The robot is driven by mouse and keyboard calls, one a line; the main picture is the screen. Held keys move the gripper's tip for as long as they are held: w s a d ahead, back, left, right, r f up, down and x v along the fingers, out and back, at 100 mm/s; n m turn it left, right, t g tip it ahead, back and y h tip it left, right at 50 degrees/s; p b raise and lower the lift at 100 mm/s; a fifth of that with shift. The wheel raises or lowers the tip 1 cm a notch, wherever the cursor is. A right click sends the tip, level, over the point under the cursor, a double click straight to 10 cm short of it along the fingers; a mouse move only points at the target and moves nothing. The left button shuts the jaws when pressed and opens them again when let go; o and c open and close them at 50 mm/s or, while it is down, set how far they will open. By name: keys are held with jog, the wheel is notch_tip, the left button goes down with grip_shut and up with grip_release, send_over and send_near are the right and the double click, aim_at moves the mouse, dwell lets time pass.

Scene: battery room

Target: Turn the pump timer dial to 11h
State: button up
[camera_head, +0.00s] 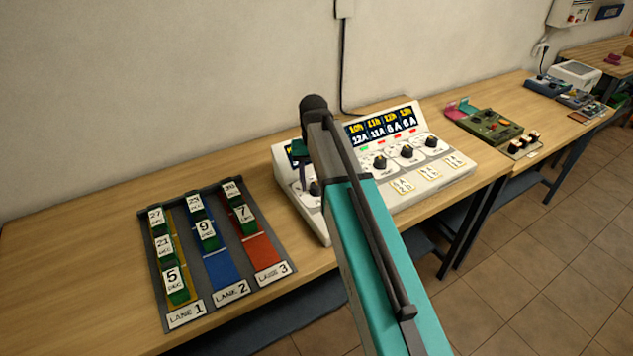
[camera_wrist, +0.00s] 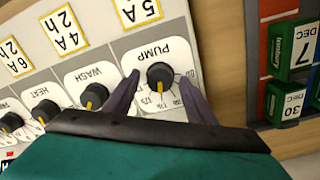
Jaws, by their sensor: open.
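The pump timer dial (camera_wrist: 160,75) is a black round knob with a yellow pointer, on a white plate labelled PUMP, which appears upside down in the wrist view. The pointer faces the lower edge of that picture, slightly left. The small scale marks around it are too small to read surely. My gripper (camera_wrist: 159,80) is open, with one purple finger on each side of the knob and visible gaps between. In the head view the pump dial (camera_head: 315,188) is partly hidden beside my gripper (camera_head: 302,178) at the left end of the white control panel (camera_head: 455,172).
Further dials for wash (camera_wrist: 94,96) and heat (camera_wrist: 45,111) sit in the same row. The panel's display (camera_head: 383,125) is partly covered by my arm. A rack of dated batteries in three lanes (camera_head: 218,270) stands to the left. More devices (camera_head: 490,130) stand to the right.

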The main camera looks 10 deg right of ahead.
aim_at(315, 184)
notch_tip(315, 184, up, 13)
jog(key=p, duration=0.8)
jog(key=shift+a+r, duration=0.2)
jog(key=shift+f, duration=0.1)
dwell(0.4)
